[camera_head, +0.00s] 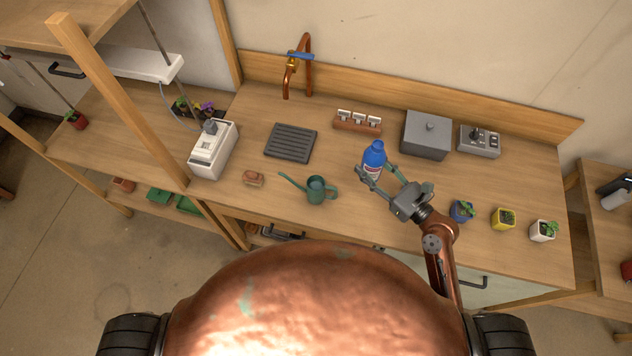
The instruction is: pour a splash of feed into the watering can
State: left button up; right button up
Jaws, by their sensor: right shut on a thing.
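A blue bottle (374,156) with a blue cap and a pale and red label stands upright in the head view, right of the middle of the wooden counter. My right gripper (377,176) is shut on the bottle, with a finger on each side of its lower part. I cannot tell whether the bottle's base touches the counter. A green watering can (318,191) stands on the counter to the left of the bottle, its long spout pointing left. The gripper and bottle are apart from the can. My left gripper is not in view.
A dark ribbed drain mat (291,141), a copper tap (297,67) and a wooden rack with white pieces (358,123) lie behind. A grey box (426,135) stands right. Several potted plants (502,218) line the right front. A small terracotta item (253,178) sits left of the can.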

jog(key=w+a+f+n+g+y+b, duration=0.5)
jog(key=f+g, duration=0.3)
jog(key=f, duration=0.2)
jog(key=shift+a+f+n+g+y+b, duration=0.3)
jog(key=shift+a+f+n+g+y, duration=0.1)
jog(key=shift+a+n, duration=0.45)
jog(key=shift+r, duration=0.15)
